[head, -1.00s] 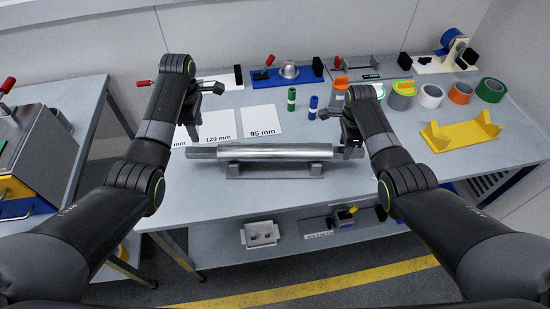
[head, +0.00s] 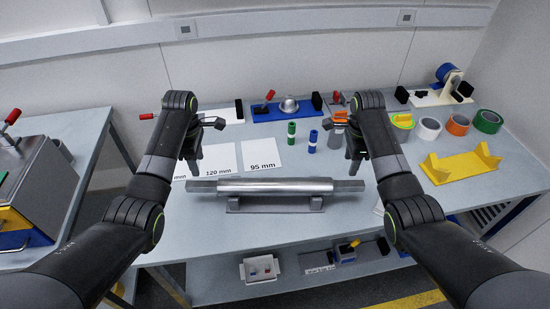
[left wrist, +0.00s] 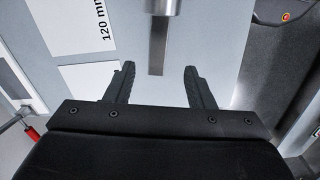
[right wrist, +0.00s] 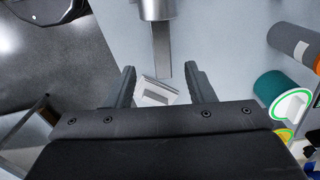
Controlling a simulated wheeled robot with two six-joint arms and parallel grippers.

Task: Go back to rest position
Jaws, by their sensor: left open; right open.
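My left gripper (head: 193,163) hangs above the table, just behind the left end of the metal shaft. In the left wrist view its two fingers (left wrist: 158,85) are apart with nothing between them. My right gripper (head: 355,165) hangs above the table near the shaft's right end. In the right wrist view its fingers (right wrist: 160,85) are also apart and empty. The silver shaft (head: 275,186) lies level on a grey cradle (head: 275,205). Its narrow left end shows in the left wrist view (left wrist: 157,48) and its right end in the right wrist view (right wrist: 162,50), each ahead of the fingers.
Cards marked 120 mm (head: 220,158) and 95 mm (head: 262,153) lie behind the shaft. Green (head: 291,134) and blue (head: 312,141) cylinders stand beside them. Tape rolls (head: 458,124) and a yellow stand (head: 460,165) are at right. A white bin (head: 262,268) sits on the lower shelf.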

